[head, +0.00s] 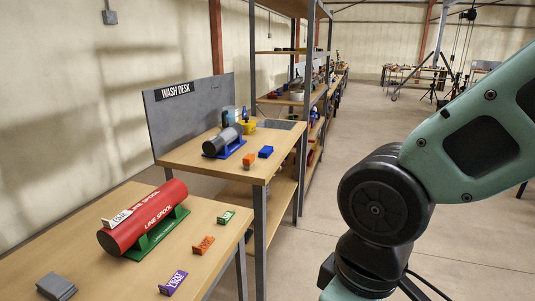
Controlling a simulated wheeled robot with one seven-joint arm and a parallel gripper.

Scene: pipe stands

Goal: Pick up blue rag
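A small blue folded piece (265,152), which looks like the blue rag, lies on the wash desk (214,165) near its front right edge. It is beside an orange block (249,161) and to the right of a grey cylinder on a blue stand. It is too small to make out its cloth. My gripper is not in view. My arm fills the right side of the picture, well apart from the desk.
A nearer table (215,244) holds a red line spool (146,217) on a green stand, with green, orange and purple tags (173,282) and a grey block (56,286). Shelving (312,75) stands behind the wash desk.

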